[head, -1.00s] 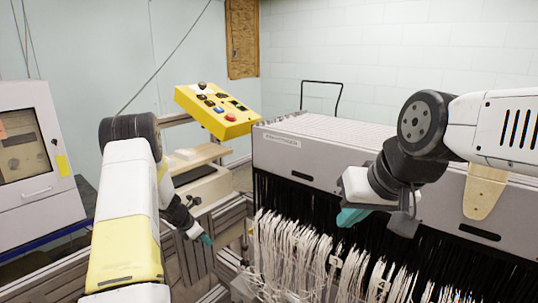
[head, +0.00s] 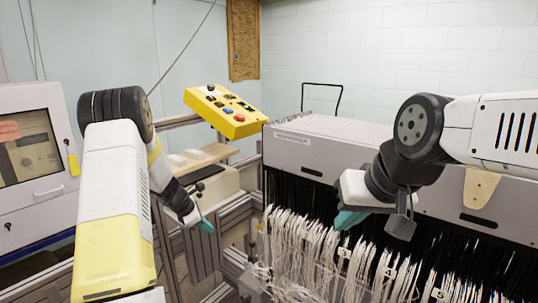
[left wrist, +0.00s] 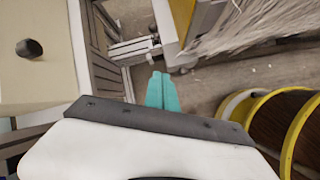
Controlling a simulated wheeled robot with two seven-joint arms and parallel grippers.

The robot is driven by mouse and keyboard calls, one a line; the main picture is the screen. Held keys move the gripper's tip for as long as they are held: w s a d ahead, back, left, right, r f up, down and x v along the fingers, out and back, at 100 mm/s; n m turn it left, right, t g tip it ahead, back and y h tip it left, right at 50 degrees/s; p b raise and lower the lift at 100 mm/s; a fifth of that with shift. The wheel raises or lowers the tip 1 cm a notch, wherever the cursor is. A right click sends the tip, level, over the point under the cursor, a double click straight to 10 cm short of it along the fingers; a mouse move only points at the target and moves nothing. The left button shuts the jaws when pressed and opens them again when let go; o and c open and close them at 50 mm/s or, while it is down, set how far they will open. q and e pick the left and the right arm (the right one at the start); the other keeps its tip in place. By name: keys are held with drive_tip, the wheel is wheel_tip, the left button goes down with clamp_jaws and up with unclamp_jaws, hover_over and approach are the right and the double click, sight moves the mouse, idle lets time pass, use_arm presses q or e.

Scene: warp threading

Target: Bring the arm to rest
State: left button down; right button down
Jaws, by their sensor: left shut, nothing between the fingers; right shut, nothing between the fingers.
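My left gripper (head: 207,225) has teal fingertips and hangs beside the metal frame, left of the white threads. In the left wrist view its teal fingers (left wrist: 161,92) lie together with nothing between them, above the floor. My right gripper (head: 347,219) also has teal fingertips; it is shut and empty in front of the grey machine housing (head: 330,148), just above the white warp threads (head: 310,255). Part of the right gripper is hidden behind its own wrist.
A yellow control box (head: 228,111) with buttons stands behind my left arm. A white cabinet with a screen (head: 35,160) is at the left. The left wrist view shows a yellow-rimmed spool (left wrist: 270,125) at the right and open floor around the fingers.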

use_arm(q)
drive_tip(key=s+d+r+m, duration=0.4)
drive_tip(key=s+r+m, duration=0.25)
drive_tip(key=r, duration=0.45)
drive_tip(key=s+d+r+m, duration=0.45)
drive_tip(key=s+r, duration=0.35)
drive_tip(key=r, duration=0.4)
drive_tip(key=s+r+m+y, duration=0.1)
drive_tip(key=s+r+m, duration=0.1)
drive_tip(key=s+m, duration=0.4)
drive_tip(key=s+r+m+t+y, duration=0.1)
drive_tip(key=s+r+m, duration=0.2)
drive_tip(key=s, duration=1.1)
drive_tip(key=m, duration=0.3)
drive_tip(key=shift+s+a+t, duration=0.25)
drive_tip(key=shift+a+t, duration=0.05)
drive_tip(key=shift+r, duration=0.1)
